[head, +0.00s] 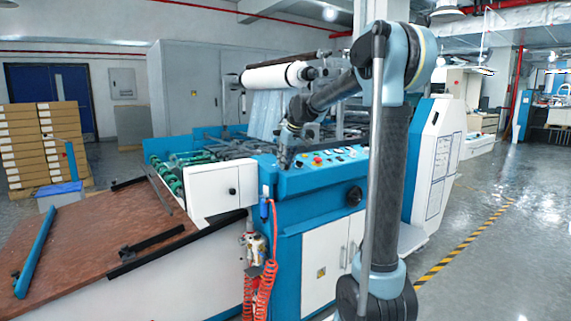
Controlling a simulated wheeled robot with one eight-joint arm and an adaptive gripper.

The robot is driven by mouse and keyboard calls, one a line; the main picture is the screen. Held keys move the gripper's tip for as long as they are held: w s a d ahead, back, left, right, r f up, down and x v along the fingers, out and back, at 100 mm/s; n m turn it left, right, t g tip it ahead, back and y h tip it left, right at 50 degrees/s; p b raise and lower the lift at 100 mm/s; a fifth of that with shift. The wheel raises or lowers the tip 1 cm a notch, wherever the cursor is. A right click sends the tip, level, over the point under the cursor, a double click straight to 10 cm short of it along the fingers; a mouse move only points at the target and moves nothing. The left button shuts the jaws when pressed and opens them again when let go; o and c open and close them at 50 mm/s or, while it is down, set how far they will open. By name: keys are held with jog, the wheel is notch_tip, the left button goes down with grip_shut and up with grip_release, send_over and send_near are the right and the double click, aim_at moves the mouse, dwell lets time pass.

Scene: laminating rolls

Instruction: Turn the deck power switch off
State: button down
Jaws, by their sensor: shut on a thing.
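The blue laminating machine has a sloping control panel (318,168) with red, yellow and dark controls. My gripper (284,166) is small and dark in the head view, pointing down at the left end of this panel. It is shut on a small control there, taken to be the deck power switch. The fingers hide the switch, so its position, on or off, cannot be told. The other panel controls, such as the red button (317,160), lie to the right of my gripper, apart from it.
A white film roll (275,76) sits above the machine behind my arm. A white guard box (221,188) stands left of the panel. A brown feed table (95,230) lies front left, with stacked cartons (27,145) behind. The floor at right is clear.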

jog(key=n, duration=0.5)
jog(key=shift+s+n+g+y, duration=0.15)
jog(key=shift+n+g+y, duration=0.25)
dwell(0.3)
jog(key=c, duration=1.7)
grip_release()
jog(key=shift+a, duration=0.1)
jog(key=v, duration=1.2)
